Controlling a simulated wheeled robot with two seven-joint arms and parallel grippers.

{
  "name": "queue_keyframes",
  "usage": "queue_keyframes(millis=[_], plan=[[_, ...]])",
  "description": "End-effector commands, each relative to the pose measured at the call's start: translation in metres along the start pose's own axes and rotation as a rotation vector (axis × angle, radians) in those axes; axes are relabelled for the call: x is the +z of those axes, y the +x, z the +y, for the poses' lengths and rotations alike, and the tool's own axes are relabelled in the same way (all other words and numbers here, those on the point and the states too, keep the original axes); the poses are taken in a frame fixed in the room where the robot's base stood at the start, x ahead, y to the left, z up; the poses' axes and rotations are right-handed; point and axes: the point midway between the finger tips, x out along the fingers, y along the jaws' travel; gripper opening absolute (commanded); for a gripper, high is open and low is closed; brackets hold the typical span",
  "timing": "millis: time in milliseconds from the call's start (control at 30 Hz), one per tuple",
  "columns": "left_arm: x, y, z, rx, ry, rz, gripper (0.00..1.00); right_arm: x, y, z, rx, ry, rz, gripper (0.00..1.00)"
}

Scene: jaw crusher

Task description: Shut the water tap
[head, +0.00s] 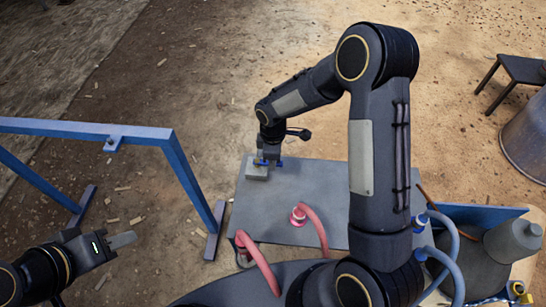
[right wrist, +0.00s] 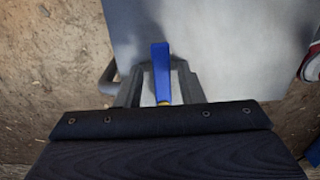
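The blue tap lever (right wrist: 160,65) stands between the two fingers of my right gripper (right wrist: 161,85) in the right wrist view. The fingers are apart, one on each side of it, and I see no clear grip on it. In the head view my right gripper (head: 268,160) is low at the far left corner of the grey table, with blue showing on both sides of it (head: 281,163). The tap's body is mostly hidden by the gripper. My left gripper (head: 122,241) is at the lower left, away from the table; its finger gap cannot be made out.
The grey table (head: 270,205) is mostly bare, with a pink-red hose (head: 313,225) on it. Blue hoses (head: 447,240) and a grey bottle (head: 512,242) are at the right. A blue frame (head: 180,170) stands left of the table. A stool (head: 520,70) is far right.

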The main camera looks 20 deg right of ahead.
Motion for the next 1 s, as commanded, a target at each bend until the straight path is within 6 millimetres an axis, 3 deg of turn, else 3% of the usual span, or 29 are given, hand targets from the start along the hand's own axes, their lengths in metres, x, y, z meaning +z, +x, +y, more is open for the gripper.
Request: queue_keyframes(millis=[367, 733, 1000], plan=[[0.000, 0.000, 0.000, 0.000, 0.000, 0.000, 0.36, 0.000, -0.004, 0.000, 0.000, 0.002, 0.001, 0.40], [-0.002, -0.004, 0.002, 0.000, 0.000, 0.000, 0.36, -0.001, -0.063, 0.000, 0.001, 0.002, 0.002, 0.40], [-0.002, -0.004, 0.002, 0.000, 0.000, 0.000, 0.36, 0.000, -0.078, 0.000, -0.001, 0.001, 0.001, 0.40]])
